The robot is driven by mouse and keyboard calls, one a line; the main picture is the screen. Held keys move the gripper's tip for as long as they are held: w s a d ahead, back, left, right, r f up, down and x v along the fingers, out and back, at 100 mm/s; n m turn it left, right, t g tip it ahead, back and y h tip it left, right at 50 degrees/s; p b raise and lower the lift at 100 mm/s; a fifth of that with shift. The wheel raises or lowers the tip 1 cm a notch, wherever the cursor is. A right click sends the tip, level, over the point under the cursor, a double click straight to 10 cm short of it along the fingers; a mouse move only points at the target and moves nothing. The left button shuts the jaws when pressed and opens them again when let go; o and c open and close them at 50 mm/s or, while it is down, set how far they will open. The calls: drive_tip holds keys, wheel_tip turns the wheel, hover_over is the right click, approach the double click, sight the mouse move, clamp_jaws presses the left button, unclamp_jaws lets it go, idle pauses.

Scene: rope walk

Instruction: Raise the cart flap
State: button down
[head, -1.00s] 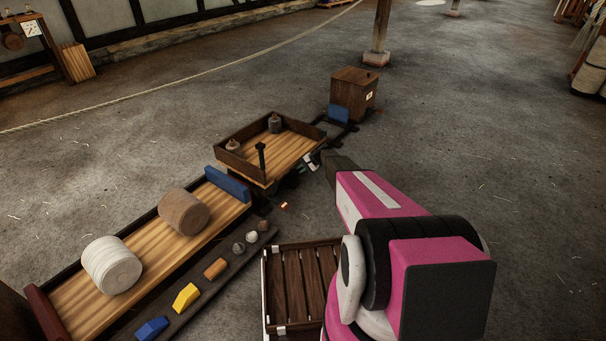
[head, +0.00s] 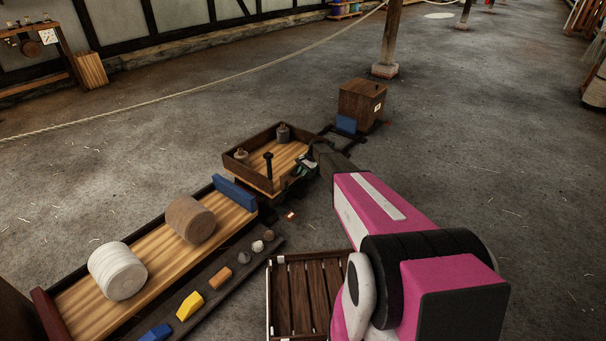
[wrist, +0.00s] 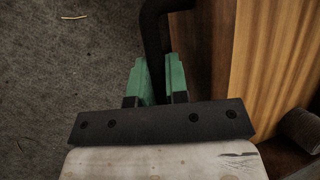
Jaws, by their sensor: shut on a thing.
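The cart (head: 235,166) is a shallow wooden tray with dark walls in the middle of the head view. Its wall toward me is low or down, and I cannot make out the flap's exact angle. A black upright post with a knob (head: 268,165) stands at this near side. My gripper (head: 304,164) is at the cart's right side, partly hidden by my arm. In the wrist view, my gripper's green fingers (wrist: 156,84) are shut on a black bent handle (wrist: 153,35). A dark edge and a wooden board (wrist: 268,60) lie just right of it.
Two small weights, one of them grey (head: 283,133), sit in the cart. A wooden box (head: 361,102) and blue block stand behind it. A long bed with two rollers (head: 118,270) lies front left. A slatted crate (head: 308,295) is below my arm. The floor at right is clear.

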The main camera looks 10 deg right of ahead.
drive_tip(key=shift+w+a, duration=0.1)
drive_tip(key=c, duration=1.4)
unclamp_jaws()
drive_tip(key=v, duration=1)
drive_tip(key=shift+d+r, duration=0.25)
drive_tip(key=shift+r, duration=0.05)
drive_tip(key=s+r+n+h, duration=0.1)
drive_tip(key=s+r, duration=0.5)
drive_tip(key=s, duration=1.1)
drive_tip(key=s+d+r+n+h, duration=0.1)
drive_tip(key=s+r+n, duration=0.3)
drive_tip(key=s, duration=1.3)
drive_tip(key=s+r+n+t+h, duration=0.1)
drive_tip(key=s+r+n+h, duration=0.2)
drive_tip(key=s+r, duration=0.5)
drive_tip(key=shift+s+d+r, duration=0.1)
drive_tip(key=shift+s+r, duration=0.05)
drive_tip(key=shift+s, duration=2.1)
drive_tip(key=shift+s+d+r, duration=0.1)
drive_tip(key=shift+s+d, duration=0.05)
drive_tip(key=shift+s, duration=2.1)
